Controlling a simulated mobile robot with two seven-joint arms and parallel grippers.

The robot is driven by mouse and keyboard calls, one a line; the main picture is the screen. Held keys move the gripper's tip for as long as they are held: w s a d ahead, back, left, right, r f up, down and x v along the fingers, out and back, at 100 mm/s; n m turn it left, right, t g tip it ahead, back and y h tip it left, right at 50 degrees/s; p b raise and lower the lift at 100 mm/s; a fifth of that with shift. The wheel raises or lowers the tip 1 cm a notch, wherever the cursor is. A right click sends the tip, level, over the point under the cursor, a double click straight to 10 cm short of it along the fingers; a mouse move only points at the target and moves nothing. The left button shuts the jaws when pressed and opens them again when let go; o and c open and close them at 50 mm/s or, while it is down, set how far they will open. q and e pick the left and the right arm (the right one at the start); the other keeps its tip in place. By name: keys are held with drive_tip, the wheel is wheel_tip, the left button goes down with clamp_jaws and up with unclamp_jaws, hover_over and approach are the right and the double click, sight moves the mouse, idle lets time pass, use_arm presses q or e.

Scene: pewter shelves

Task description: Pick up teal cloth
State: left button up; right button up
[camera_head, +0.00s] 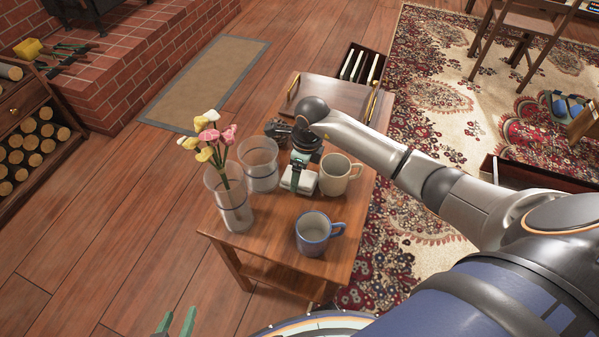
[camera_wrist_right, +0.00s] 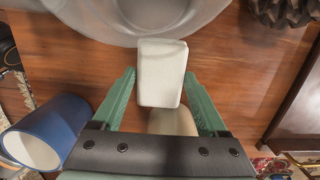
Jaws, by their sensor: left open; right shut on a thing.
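I cannot make out a teal cloth in either view. My right gripper (camera_head: 301,163) is low over the small wooden table. In the right wrist view its green fingers (camera_wrist_right: 160,88) are on either side of a white block (camera_wrist_right: 160,62) and shut on it. The white block also shows in the head view (camera_head: 300,181), among the cups. My left gripper (camera_head: 177,320) shows only as two green fingertips at the bottom edge of the head view. It is open and empty, apart from the table.
A vase of flowers (camera_head: 230,205), a clear glass (camera_head: 259,165), a beige mug (camera_head: 336,178) and a blue mug (camera_head: 314,235) crowd the table (camera_head: 272,232). Blue items (camera_head: 566,106) lie at the far right, too small to identify. The wooden floor at left is clear.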

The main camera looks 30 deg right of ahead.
drive_tip(key=o, duration=1.2)
drive_tip(key=shift+f, duration=0.1)
drive_tip(key=shift+o, duration=0.2)
